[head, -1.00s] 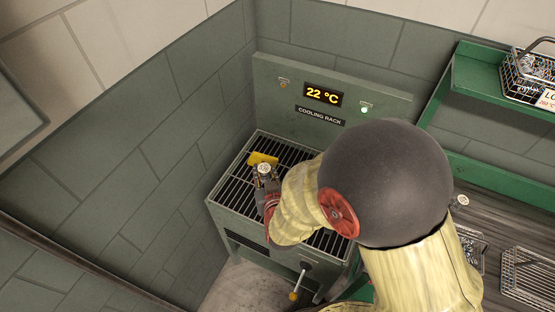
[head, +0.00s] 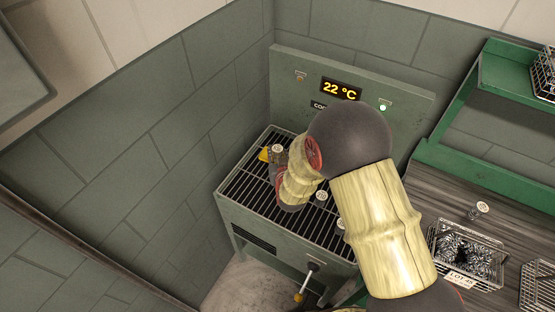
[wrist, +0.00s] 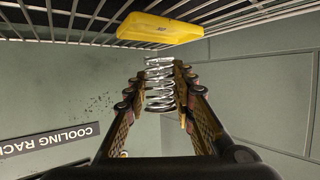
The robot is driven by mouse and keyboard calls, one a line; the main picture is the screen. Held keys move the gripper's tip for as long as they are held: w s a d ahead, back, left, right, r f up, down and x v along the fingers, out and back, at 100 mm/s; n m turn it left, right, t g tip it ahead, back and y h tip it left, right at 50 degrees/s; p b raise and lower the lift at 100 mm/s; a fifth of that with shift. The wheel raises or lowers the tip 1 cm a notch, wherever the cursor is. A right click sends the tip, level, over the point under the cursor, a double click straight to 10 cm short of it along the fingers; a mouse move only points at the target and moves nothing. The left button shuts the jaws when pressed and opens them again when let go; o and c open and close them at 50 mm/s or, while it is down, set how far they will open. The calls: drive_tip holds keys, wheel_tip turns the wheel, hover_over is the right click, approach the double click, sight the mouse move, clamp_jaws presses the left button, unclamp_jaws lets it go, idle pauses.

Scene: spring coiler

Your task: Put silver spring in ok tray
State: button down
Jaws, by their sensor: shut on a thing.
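My gripper (wrist: 160,90) is shut on a silver spring (wrist: 159,72) in the wrist view. The shiny coil stands between the two fingers, and its end reaches past the fingertips. In the head view my gripper (head: 279,168) is over the left back part of the cooling rack (head: 243,188), beside a yellow block (head: 264,154). That block also shows in the wrist view (wrist: 158,28), just beyond the spring and against the rack bars. I cannot tell whether the spring touches the rack. No tray with a readable OK label is in view.
A wire basket (head: 437,237) of springs with a lot tag stands on the bench at right. Part of another basket (head: 536,287) shows beside it. A green shelf (head: 497,62) holds one more basket. A lever (head: 307,281) sticks out from the rack's front.

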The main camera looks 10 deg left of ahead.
drive_tip(key=shift+f+b, duration=0.5)
drive_tip(key=shift+f, duration=1.1)
drive_tip(key=shift+f, duration=0.2)
drive_tip(key=c, duration=1.5)
unclamp_jaws()
drive_tip(key=shift+c, duration=0.2)
drive_tip(key=shift+o, duration=0.2)
drive_tip(key=shift+r, duration=0.25)
drive_tip(key=p+v, duration=0.2)
drive_tip(key=v, duration=1)
drive_tip(key=shift+f, duration=0.1)
drive_tip(key=shift+w, duration=0.1)
